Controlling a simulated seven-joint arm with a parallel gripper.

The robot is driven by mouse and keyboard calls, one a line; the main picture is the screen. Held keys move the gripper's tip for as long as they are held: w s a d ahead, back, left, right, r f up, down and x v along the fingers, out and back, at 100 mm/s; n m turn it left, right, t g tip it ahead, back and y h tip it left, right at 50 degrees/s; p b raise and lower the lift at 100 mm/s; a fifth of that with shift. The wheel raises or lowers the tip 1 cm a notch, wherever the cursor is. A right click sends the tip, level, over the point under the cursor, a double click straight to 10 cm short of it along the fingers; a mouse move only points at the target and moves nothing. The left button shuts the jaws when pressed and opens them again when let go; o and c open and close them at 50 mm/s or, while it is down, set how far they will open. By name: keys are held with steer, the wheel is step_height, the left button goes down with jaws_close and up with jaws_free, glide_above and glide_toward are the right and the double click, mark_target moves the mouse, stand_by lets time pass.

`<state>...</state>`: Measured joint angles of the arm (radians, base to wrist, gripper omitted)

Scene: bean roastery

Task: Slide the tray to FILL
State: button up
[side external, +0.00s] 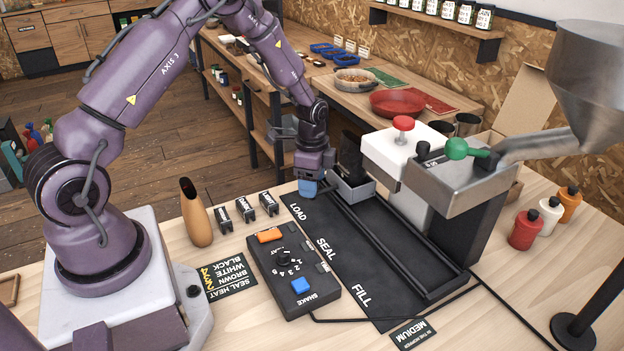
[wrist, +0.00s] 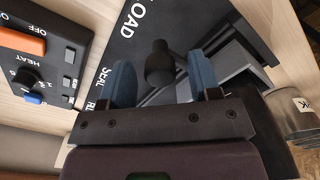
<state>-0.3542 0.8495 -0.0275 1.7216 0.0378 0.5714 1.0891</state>
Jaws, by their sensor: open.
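The tray (side external: 353,191) is a small grey holder at the LOAD end of the black rail track (side external: 385,240). A black bag (side external: 350,158) stands upright in it. In the wrist view the grey tray (wrist: 216,72) lies to the right, partly behind a finger. A dark round knob (wrist: 160,62) shows between my blue fingertips; I cannot tell for sure that it belongs to the tray. My gripper (side external: 308,188) is low beside LOAD, left of the tray. In the wrist view my gripper (wrist: 163,78) is open, with gaps between fingers and knob. FILL (side external: 362,295) marks the track's near end.
A control box (side external: 293,275) with orange and blue switches lies left of the track. The white sealer (side external: 408,150) with a red knob and the metal hopper (side external: 590,85) stand along its right. Small bottles (side external: 526,229) stand farther right. Three labelled stamps (side external: 245,209) and a tan holder (side external: 196,215) stand left.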

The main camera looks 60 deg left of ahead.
steer(key=shift+c, duration=0.2)
jaws_close()
steer(key=d, duration=2.6)
steer(key=shift+d+r, duration=0.1)
steer(key=shift+d, duration=0.25)
steer(key=shift+d, duration=0.1)
jaws_free()
steer(key=shift+o, duration=0.2)
steer(key=shift+a, duration=0.2)
